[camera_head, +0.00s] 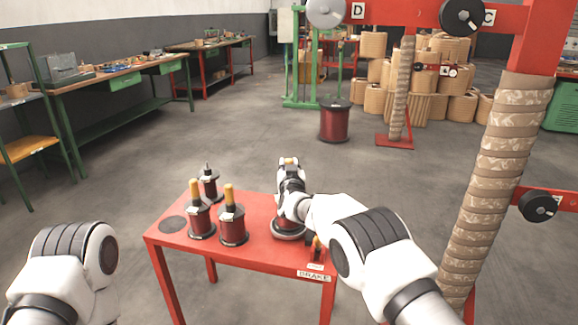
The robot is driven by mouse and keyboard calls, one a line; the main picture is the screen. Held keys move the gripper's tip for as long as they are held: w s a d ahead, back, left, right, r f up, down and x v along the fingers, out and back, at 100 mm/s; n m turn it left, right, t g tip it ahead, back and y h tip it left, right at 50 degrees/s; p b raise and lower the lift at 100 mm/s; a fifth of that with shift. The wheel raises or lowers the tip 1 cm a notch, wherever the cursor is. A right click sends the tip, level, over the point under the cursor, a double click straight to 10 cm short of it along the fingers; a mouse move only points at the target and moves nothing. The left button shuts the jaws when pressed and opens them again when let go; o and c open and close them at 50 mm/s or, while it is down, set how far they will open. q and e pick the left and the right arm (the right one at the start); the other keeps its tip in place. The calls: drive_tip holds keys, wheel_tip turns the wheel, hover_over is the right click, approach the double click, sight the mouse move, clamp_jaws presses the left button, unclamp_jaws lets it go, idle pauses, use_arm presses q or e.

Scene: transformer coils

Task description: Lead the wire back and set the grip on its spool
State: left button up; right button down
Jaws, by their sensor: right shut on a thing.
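My right gripper (291,176) is above the right part of a small red table (260,204). It is shut on a small tan grip (289,160), whose top shows at the gripper's upper end. A dark red spool (283,224) stands on the table below this gripper, partly hidden by my right arm. I cannot tell whether the grip touches the spool. No wire can be made out. My left arm shows at the lower left, but its gripper is out of view.
Two dark red spools with yellow grips (202,222) (233,229) and another spool (209,185) stand on the table's left half. A dark disc (173,224) marks the left corner. A BRAKE label (313,275) is on the front edge. A wrapped column (500,170) rises at right.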

drive_tip(key=shift+f+b, duration=0.65)
drive_tip(key=shift+f, duration=0.35)
drive_tip(key=shift+f+b, duration=0.75)
drive_tip(key=shift+f, duration=0.1)
drive_tip(key=c, duration=0.9)
unclamp_jaws()
drive_tip(key=shift+o, duration=0.2)
drive_tip(key=s, duration=0.7)
drive_tip(key=shift+s, duration=0.25)
